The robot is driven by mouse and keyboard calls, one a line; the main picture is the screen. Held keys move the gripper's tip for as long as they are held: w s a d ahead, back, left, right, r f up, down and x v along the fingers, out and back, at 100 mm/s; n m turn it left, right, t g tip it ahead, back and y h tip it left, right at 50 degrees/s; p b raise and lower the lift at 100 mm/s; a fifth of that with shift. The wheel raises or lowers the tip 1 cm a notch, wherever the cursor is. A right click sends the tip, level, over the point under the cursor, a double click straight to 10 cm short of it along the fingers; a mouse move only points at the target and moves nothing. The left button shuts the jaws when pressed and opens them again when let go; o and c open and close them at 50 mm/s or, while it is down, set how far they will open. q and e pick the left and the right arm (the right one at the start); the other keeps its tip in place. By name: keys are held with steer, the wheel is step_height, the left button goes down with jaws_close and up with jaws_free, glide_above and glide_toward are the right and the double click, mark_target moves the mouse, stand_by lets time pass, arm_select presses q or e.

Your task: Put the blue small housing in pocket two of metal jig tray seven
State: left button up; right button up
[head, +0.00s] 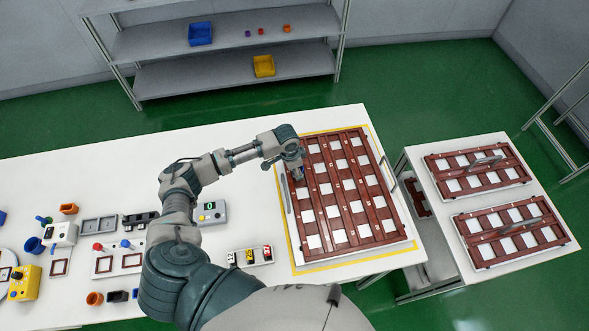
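A brown-framed grid of jig trays with white pockets (364,232) lies on the right end of the white table inside a yellow outline. Its small number marks are too small to read, so I cannot tell which tray is seven. My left gripper (297,175) points down at the upper left part of the grid. A small dark blue patch shows at its fingertips. I cannot tell whether this is the blue small housing or whether the fingers are shut on it. The gripper hides the pocket beneath it. My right gripper is not in view.
At the left of the table stand a blue cup (34,245), orange cups (68,208), a yellow box (25,284) and grey trays (99,225). A side table at right holds more brown trays (510,230). A shelf with bins stands behind.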

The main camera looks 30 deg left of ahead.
arm_select(q)
steer(key=shift+s+d+f, duration=0.1)
steer(key=shift+s+f, duration=0.05)
steer(key=shift+f, duration=0.7)
steer(key=shift+s+r, duration=0.1)
steer(key=shift+r, duration=0.05)
steer(key=shift+r, duration=0.35)
step_height(320, 180, up, 13)
steer(key=a, duration=0.1)
steer(key=shift+s+a, duration=0.2)
steer(key=shift+s, duration=0.2)
steer(key=shift+f, duration=0.1)
